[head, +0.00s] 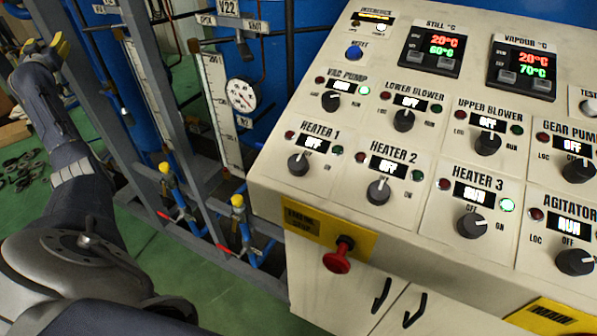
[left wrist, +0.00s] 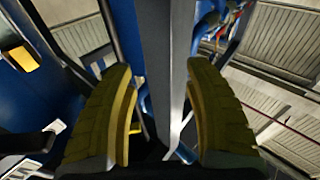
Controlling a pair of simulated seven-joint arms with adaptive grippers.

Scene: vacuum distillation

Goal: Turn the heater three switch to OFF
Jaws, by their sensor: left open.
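The heater 3 switch (head: 470,226) is a black rotary knob on the sloping control panel. The small display (head: 473,193) above it is lit, and the green lamp (head: 507,205) beside that display glows. The red lamp at its left looks dark. My left gripper (head: 45,47) is at the far upper left of the head view, well away from the panel. Its yellow-padded fingers are apart and empty, and they also show in the left wrist view (left wrist: 163,115). My right gripper is not in view.
The heater 2 knob (head: 378,191) and the agitator knob (head: 574,262) flank the switch. A red emergency stop button (head: 337,258) sticks out from the panel's front. Grey frame posts (head: 213,105) with gauges and valves stand between my left arm and the panel.

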